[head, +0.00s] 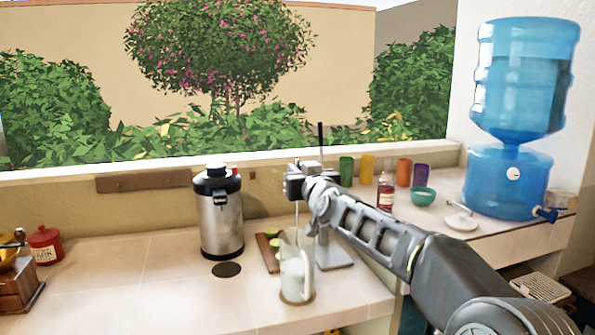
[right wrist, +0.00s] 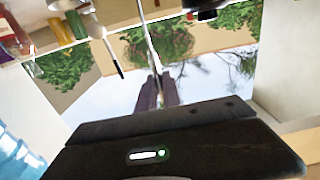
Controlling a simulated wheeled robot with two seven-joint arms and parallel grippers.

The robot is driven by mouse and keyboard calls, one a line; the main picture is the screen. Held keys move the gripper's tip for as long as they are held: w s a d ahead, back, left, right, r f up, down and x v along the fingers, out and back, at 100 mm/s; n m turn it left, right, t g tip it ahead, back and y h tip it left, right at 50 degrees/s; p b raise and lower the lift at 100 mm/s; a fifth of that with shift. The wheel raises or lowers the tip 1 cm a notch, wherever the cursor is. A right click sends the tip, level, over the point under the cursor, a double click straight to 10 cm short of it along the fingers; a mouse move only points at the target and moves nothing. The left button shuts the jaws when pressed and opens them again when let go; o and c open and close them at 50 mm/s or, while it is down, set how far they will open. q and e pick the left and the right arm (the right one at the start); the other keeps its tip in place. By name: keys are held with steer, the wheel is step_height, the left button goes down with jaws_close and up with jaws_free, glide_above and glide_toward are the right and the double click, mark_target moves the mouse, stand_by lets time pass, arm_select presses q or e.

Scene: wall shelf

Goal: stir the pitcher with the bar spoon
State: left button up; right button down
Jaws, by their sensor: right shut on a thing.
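The clear glass pitcher (head: 296,284) stands on the tiled counter with pale, cloudy liquid in it. My right gripper (head: 297,192) is above it, shut on the bar spoon. The spoon's thin shaft (head: 297,217) hangs down from the gripper toward the pitcher's mouth. I cannot tell how deep its lower end sits. In the right wrist view the spoon shaft (right wrist: 148,38) runs up to the dark fingertips (right wrist: 157,88). My left gripper is not in view.
A metal stand (head: 335,257) with a black-tipped post is just right of the pitcher. A board with limes (head: 268,252) and a steel dispenser (head: 219,222) are left. A bottle (head: 385,192), green bowl (head: 423,196) and blue water cooler (head: 507,182) stand right.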

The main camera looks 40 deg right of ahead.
steer(key=shift+f+b, duration=3.6)
steer(key=shift+f, duration=0.5)
steer(key=shift+s, duration=0.15)
